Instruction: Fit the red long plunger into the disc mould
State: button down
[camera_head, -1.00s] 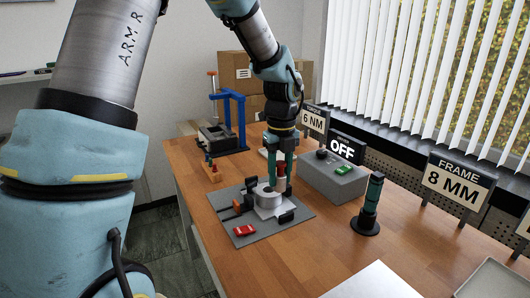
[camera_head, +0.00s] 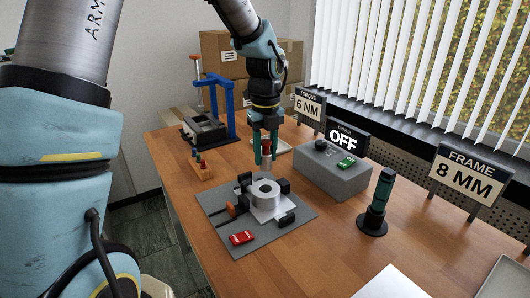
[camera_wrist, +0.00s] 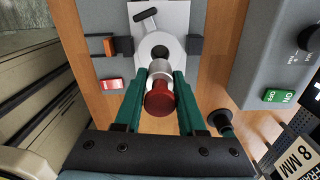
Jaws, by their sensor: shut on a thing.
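My gripper (camera_head: 266,160) is shut on the red long plunger (camera_wrist: 160,98), which has a red round head and a pale metal shaft. In the head view the plunger (camera_head: 266,150) hangs roughly upright between the green fingers. The disc mould (camera_head: 265,191) is a pale metal ring with a dark central hole, on a grey plate. In the wrist view the mould (camera_wrist: 150,43) lies just beyond the shaft, which overlaps its near rim. The hole is visible, and the plunger appears outside it. The shaft's exact height above the mould cannot be told.
Black clamps stand around the mould on the grey base plate (camera_head: 220,222), with a red tag (camera_head: 241,237). A grey control box (camera_head: 325,172) stands right, and a green-topped post (camera_head: 377,205) nearer.

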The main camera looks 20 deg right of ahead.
jog(key=shift+r+p, duration=0.15)
jog(key=shift+p, duration=0.2)
jog(key=shift+f, duration=0.2)
jog(key=shift+f+b, duration=1.5)
jog(key=shift+f, duration=1.25)
jog(key=shift+m+p, duration=0.3)
jog(key=shift+p, duration=0.75)
jog(key=shift+f+b, duration=0.8)
jog(key=shift+f, duration=0.75)
jog(key=shift+c, duration=2.1)
grip_release()
jog(key=shift+r, duration=0.1)
